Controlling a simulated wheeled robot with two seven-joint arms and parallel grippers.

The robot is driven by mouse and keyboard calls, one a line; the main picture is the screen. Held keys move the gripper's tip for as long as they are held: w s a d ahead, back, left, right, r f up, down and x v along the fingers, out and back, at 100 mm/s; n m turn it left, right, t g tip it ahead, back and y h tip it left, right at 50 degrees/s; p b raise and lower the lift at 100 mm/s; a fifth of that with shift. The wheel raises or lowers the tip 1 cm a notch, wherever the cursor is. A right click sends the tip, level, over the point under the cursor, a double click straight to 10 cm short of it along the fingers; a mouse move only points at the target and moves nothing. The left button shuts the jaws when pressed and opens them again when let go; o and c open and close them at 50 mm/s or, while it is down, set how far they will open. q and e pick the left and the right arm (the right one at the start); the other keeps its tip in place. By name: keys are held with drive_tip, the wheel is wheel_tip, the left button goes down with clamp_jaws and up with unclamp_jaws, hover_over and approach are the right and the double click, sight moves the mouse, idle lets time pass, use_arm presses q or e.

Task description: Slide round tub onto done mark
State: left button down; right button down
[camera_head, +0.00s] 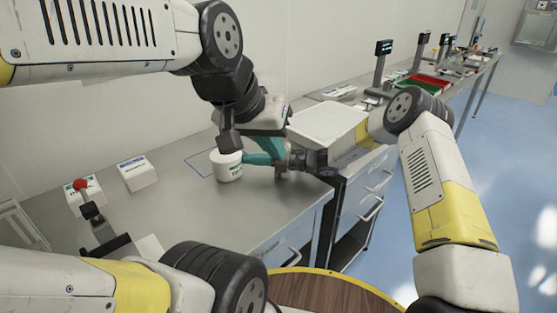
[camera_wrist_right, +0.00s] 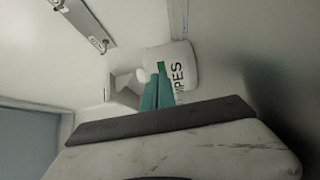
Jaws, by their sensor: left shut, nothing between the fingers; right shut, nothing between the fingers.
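The round tub (camera_head: 228,168) is white, upright on the grey bench, with dark lettering. In the right wrist view the tub (camera_wrist_right: 181,62) reads "WIPES". A blue outlined rectangle (camera_head: 197,157) on the bench, apparently the done mark, lies just left of and behind the tub, which hides its right corner. My right gripper (camera_head: 247,158) is shut, its teal fingers pointing left at the tub's right side; the same fingers (camera_wrist_right: 158,82) overlap the tub in the wrist view, so contact is unclear.
Red and green trays (camera_head: 425,82) lie farther back.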

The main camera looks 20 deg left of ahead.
drive_tip(key=w+a, duration=0.1)
drive_tip(key=a, duration=0.1)
drive_tip(key=w+a, duration=0.3)
drive_tip(key=a, duration=0.1)
drive_tip(key=shift+w+a, duration=0.2)
drive_tip(key=shift+a, duration=0.2)
drive_tip(key=shift+d, duration=0.1)
drive_tip(key=shift+s+d, duration=0.1)
idle(0.5)
